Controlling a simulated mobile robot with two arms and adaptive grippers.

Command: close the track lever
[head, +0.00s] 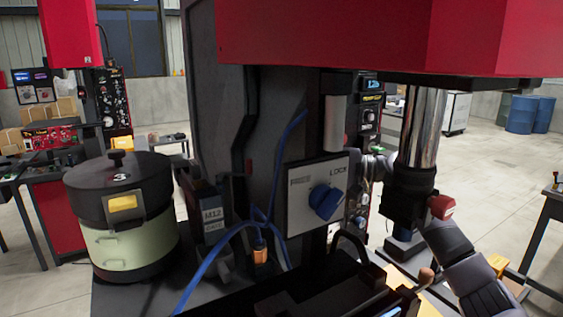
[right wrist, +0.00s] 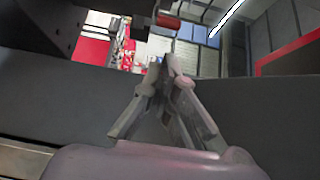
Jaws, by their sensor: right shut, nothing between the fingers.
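I cannot tell for sure which part is the track lever. A small orange-brown knob on a short stem (head: 426,276) shows at the lower right of the machine in the head view. A red cylinder with a pale end (right wrist: 168,22) juts from a dark part at the top of the right wrist view. My right gripper (head: 372,166) is partly hidden behind the chrome column. In the right wrist view its fingers (right wrist: 168,66) are together and empty, with their tips below the red cylinder, apart from it in the picture. My left gripper is not in view.
A white panel with a blue knob (head: 325,202) and a chrome column (head: 421,128) stand close to my right gripper. A dark and pale-green lidded bowl (head: 121,215) is at left. A red housing (head: 380,32) hangs above. Blue cables (head: 222,248) run below.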

